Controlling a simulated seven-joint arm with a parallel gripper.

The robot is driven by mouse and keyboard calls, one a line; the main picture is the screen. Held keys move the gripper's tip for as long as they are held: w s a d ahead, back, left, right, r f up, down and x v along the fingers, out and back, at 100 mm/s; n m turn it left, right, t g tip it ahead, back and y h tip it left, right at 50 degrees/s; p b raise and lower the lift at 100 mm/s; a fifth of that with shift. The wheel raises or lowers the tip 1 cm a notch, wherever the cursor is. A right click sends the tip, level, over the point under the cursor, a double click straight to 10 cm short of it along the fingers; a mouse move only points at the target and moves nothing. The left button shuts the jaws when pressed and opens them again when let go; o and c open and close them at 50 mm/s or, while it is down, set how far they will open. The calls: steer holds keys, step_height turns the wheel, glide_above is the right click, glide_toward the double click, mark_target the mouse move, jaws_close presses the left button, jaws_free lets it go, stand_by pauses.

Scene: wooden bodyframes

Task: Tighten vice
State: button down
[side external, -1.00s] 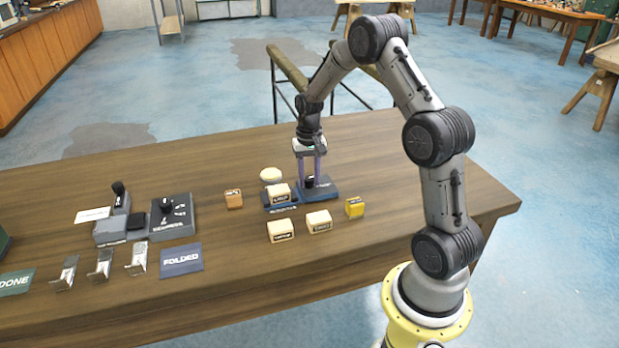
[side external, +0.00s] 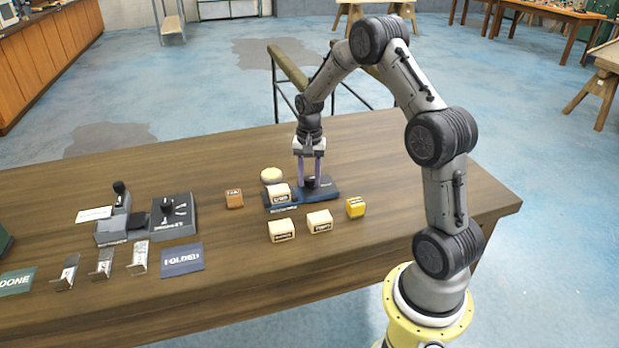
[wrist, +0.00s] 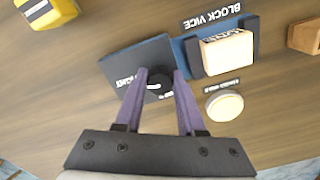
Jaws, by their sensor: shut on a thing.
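The block vice (wrist: 192,58) is a dark blue holder with a cream block (wrist: 227,52) between its jaws; in the side view the vice (side external: 283,208) and block (side external: 279,192) are on the table. Beside it is a dark plate (wrist: 125,62) with a black round knob (wrist: 159,84); the plate also shows in the side view (side external: 328,193). My gripper (wrist: 161,76) points down with its purple fingers on either side of the knob, shut on it. It also shows in the side view (side external: 312,180). The knob's turn angle is hard to read.
A round cream piece (side external: 271,175) lies behind the vice. Two loose cream blocks (side external: 281,230) (side external: 320,221) and a yellow block (side external: 355,207) lie in front; an orange-brown block (side external: 234,198) is left.

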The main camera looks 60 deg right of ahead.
mark_target(309, 179)
steer(key=shift+r, duration=0.1)
steer(key=c, duration=0.5)
jaws_free()
step_height(309, 179, up, 14)
stand_by(0.3)
